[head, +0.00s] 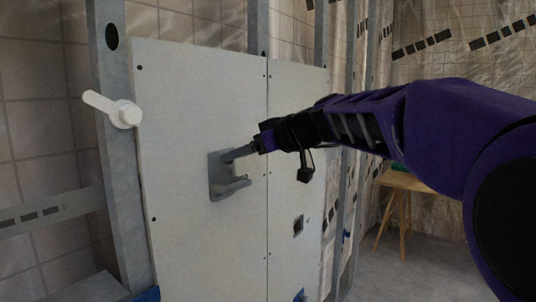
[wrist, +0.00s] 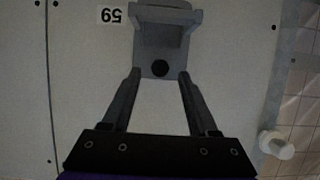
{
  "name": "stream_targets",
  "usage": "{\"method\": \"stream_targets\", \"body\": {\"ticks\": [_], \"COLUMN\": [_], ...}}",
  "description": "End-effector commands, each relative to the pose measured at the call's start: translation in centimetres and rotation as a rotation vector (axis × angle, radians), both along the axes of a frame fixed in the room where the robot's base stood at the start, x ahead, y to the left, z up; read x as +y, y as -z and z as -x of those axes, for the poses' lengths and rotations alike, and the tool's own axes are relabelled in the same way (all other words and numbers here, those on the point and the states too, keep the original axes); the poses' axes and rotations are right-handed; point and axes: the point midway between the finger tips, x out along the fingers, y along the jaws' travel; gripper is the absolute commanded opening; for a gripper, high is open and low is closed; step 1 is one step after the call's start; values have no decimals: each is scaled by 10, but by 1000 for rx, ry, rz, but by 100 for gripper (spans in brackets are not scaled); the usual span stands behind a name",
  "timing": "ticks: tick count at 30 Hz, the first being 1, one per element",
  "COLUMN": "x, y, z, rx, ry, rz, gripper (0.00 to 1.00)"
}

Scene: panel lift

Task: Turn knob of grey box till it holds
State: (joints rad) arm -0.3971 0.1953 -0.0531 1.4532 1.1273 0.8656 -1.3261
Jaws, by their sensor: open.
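A grey fixture (head: 218,180), which I take to be the grey box, is mounted on the white wall panel, with a ledge jutting from its lower part. In the wrist view, which is upside down, the fixture (wrist: 162,22) is at the top centre. A round black spot, perhaps the knob (wrist: 160,69), sits on its plate. My gripper (head: 234,154) reaches in from the right at the fixture's upper part. In the wrist view my gripper (wrist: 159,76) is open, its fingertips on either side of the black spot. I cannot tell whether they touch the plate.
A white lever (head: 115,109) sticks out from the metal stud left of the panel (head: 200,90). A dark socket (head: 298,225) is on the right panel.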

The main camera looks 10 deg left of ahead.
Motion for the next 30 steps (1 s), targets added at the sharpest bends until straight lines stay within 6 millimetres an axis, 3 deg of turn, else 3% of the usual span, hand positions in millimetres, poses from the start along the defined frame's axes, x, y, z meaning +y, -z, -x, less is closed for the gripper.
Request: {"method": "stream_targets", "body": {"ticks": [6, 15, 25, 30], "x": [17, 18, 18, 18], "y": [7, 8, 8, 8], "z": [-7, -8, -8, -8], "rx": [0, 0, 1, 1], "ry": [0, 0, 0, 0], "rz": [0, -1, 0, 0], "gripper": [60, 60, 2, 0]}}
